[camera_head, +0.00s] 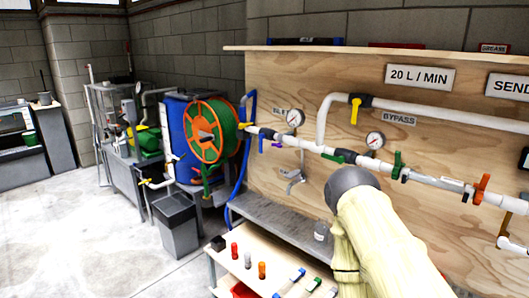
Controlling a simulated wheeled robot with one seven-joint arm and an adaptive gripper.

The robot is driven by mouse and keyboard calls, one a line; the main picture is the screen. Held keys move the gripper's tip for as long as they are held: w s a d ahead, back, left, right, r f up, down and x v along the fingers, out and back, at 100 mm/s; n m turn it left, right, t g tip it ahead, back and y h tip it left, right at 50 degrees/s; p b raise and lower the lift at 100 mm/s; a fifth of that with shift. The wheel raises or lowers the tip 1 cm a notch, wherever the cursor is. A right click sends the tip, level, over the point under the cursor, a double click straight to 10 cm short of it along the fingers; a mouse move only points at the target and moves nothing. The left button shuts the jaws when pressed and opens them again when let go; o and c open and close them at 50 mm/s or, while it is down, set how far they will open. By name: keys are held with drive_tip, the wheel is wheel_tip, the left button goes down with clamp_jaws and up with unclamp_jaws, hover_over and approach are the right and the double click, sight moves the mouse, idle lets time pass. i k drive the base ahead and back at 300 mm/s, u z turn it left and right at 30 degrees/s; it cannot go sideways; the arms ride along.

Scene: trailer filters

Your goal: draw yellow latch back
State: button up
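A small yellow handle (355,109) hangs from a black fitting on the upper white pipe, beside the BYPASS label. I cannot tell whether it is the yellow latch; no other part clearly reads as a latch. Smaller yellow handles show on the machine at left, one at its front (147,182). My cream-sleeved arm rises from the lower right and ends in a rounded grey part, below and apart from the yellow handle in the picture. No fingers show. The arm covers part of the wooden panel and bench behind it.
The wooden panel (275,85) carries white pipes, gauges and green and orange handles. A low table (225,262) holds small coloured parts. A grey bin (176,225) stands by the blue hose-reel machine (177,115). Floor at left is clear.

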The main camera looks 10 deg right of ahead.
sight(241, 125)
drive_tip(key=z, duration=0.35)
drive_tip(key=i, duration=0.85)
drive_tip(key=u, duration=0.25)
